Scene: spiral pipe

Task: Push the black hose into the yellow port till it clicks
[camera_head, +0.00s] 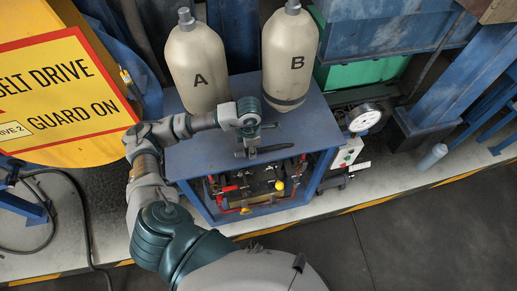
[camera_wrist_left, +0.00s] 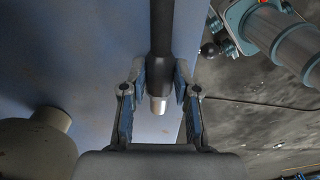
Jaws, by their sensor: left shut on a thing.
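My left gripper (camera_head: 262,148) is over the front part of the blue cabinet's top in the head view. In the left wrist view its two fingers (camera_wrist_left: 160,80) are closed on the black hose (camera_wrist_left: 162,30). The hose runs up out of that view, and its silver end (camera_wrist_left: 159,104) sticks out between the fingers toward the wrist. In the head view the hose (camera_head: 282,148) is a short dark bar lying crosswise. Two yellow round parts, one upper (camera_head: 279,185) and one lower (camera_head: 246,210), show at the open cabinet front; I cannot tell which is the port. My right gripper is not in view.
Cream bottles A (camera_head: 198,65) and B (camera_head: 290,60) stand at the back of the blue cabinet (camera_head: 215,155). Red pipes (camera_head: 228,188) and fittings fill its front opening. A pressure gauge (camera_head: 364,118) is on the right. A yellow sign (camera_head: 60,85) stands left. Floor in front is clear.

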